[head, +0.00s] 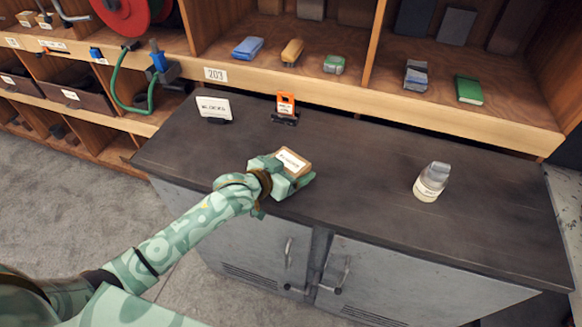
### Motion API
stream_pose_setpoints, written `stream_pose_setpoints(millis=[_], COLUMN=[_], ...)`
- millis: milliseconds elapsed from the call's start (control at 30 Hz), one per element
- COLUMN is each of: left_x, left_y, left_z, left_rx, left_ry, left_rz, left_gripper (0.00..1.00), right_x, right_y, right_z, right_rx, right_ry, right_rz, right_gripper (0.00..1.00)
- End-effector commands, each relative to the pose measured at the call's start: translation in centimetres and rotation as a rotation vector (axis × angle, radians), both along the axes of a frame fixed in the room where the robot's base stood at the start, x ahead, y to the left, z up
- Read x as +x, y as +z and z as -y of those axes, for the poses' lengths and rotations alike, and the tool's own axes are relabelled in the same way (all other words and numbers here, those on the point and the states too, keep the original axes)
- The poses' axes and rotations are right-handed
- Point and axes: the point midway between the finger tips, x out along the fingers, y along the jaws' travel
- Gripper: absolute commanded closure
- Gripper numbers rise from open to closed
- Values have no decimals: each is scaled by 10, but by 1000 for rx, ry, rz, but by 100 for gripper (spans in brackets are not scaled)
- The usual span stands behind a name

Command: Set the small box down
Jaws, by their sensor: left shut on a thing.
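The small box (293,160) is brown with a white label on its upper face. It is in the middle of the head view, over the front part of the dark cabinet top (350,190). My left gripper (284,174) reaches in from the left and is shut on the small box. The gripper covers the box's lower and near sides. I cannot tell whether the box touches the cabinet top. My right gripper is not in view.
A white bottle with a grey cap (430,184) stands to the right. A white sign (214,108) and an orange item (286,106) stand at the back edge. Shelves (350,90) with small items rise behind. The top between box and bottle is clear.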

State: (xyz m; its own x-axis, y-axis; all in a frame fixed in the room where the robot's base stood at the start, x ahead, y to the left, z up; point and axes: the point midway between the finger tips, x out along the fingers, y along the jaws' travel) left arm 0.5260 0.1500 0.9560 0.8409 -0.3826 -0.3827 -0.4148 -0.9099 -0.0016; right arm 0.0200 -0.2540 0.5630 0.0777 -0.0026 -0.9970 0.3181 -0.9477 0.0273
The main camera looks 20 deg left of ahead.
Motion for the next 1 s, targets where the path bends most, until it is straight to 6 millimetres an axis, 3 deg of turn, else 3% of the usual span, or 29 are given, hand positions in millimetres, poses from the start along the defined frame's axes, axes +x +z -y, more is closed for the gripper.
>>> stream_pose_setpoints(millis=[100, 133, 200, 533, 1000], left_x=[0, 0, 0, -7, -89], left_y=[-1, -1, -1, 5, 42], left_z=[0, 0, 0, -4, -41], left_rx=[-2, 0, 0, 0, 0], left_ry=[0, 0, 0, 1, 0], left_rz=[1, 0, 0, 0, -1], left_gripper=[50, 13, 0, 0, 0], right_x=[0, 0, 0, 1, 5], right_y=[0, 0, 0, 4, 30], right_z=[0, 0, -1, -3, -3], right_rx=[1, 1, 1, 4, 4], right_ry=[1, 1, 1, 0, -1], right_rz=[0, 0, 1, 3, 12], right_gripper=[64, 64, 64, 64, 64])
